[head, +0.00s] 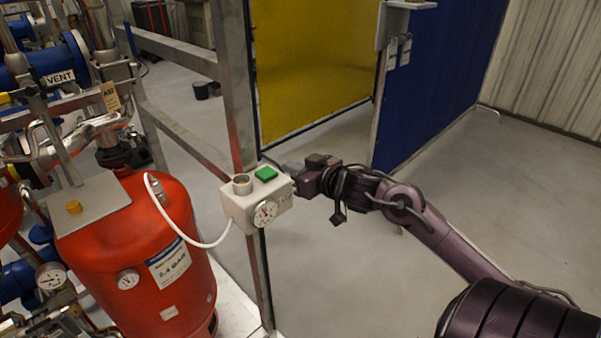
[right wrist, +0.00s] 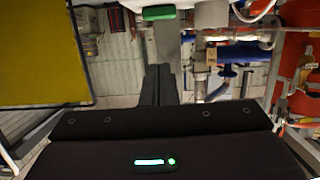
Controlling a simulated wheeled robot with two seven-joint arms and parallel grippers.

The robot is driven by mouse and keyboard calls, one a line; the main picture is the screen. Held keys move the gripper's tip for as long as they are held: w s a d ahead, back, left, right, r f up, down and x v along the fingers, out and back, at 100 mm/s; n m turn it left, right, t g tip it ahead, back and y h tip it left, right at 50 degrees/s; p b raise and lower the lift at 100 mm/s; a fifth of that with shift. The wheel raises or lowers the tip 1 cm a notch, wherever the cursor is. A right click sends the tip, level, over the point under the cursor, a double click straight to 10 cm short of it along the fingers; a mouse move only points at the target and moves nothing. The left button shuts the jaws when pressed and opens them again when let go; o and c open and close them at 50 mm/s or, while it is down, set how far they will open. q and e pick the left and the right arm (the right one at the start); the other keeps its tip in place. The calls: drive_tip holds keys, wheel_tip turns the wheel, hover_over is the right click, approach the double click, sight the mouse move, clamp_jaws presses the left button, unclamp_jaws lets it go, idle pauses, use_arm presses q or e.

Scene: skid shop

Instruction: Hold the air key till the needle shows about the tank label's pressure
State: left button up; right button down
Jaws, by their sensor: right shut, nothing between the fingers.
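A pale control box (head: 236,208) is fixed to the grey post. On its top are a green key (head: 266,173) and a round grey fitting (head: 241,184); its front bears a white gauge (head: 265,213) whose reading is too small to tell. The red tank (head: 110,245) at the left carries a white label (head: 168,262) that seems to read 2.4 BAR. My right gripper (head: 292,169) is shut and empty, close beside the box on its right. In the right wrist view the shut fingers (right wrist: 159,72) point toward the green key (right wrist: 158,13), apart from it in the picture. My left gripper is out of view.
A white hose (head: 205,243) runs from the box to the tank. The tank has its own small dial (head: 128,279). Grey frame rails (head: 180,55) stand behind, with yellow (head: 315,60) and blue (head: 430,75) panels beyond. The floor at the right is clear.

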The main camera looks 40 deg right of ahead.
drive_tip(key=v, duration=0.2)
drive_tip(key=shift+s+r, duration=0.2)
drive_tip(key=shift+s, duration=0.05)
idle(0.4)
